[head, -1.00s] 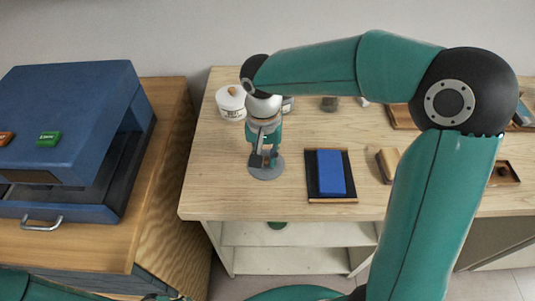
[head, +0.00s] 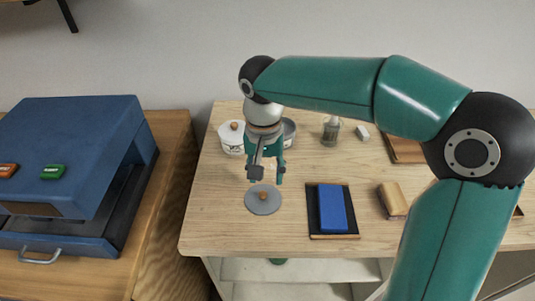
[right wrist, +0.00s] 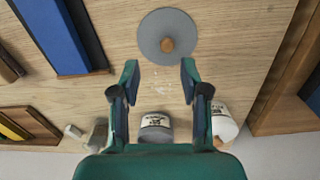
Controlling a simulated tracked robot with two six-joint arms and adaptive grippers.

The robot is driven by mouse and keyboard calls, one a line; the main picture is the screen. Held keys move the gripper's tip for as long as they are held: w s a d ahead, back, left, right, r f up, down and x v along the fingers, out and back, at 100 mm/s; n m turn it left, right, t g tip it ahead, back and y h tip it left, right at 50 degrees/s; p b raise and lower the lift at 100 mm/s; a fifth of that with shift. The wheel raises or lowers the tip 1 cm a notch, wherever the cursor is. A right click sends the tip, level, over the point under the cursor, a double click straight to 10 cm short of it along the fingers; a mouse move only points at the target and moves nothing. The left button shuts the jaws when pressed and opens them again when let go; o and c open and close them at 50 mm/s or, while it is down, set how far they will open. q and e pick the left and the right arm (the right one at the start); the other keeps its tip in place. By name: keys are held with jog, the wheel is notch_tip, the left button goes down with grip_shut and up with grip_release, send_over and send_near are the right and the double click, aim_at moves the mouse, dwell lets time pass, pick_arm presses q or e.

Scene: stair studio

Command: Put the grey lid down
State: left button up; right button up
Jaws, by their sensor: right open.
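The grey lid (head: 254,206), a flat disc with a small wooden knob (head: 263,196), lies on the wooden table near its front left. The lid also shows in the right wrist view (right wrist: 155,28), flat on the wood beyond the fingertips. My right gripper (head: 266,179) is open and empty above and just behind the lid, apart from it. My left gripper is not in view.
A blue block on a dark board (head: 332,208) lies right of the lid, with a brush-like block (head: 392,201) beyond. A white lidded pot (head: 231,139) and a grey-rimmed pot (head: 289,130) stand behind. A blue machine (head: 75,150) stands on the left cabinet.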

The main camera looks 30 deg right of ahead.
aim_at(266, 194)
notch_tip(266, 194, up, 5)
jog(key=shift+r, duration=0.1)
dwell(0.7)
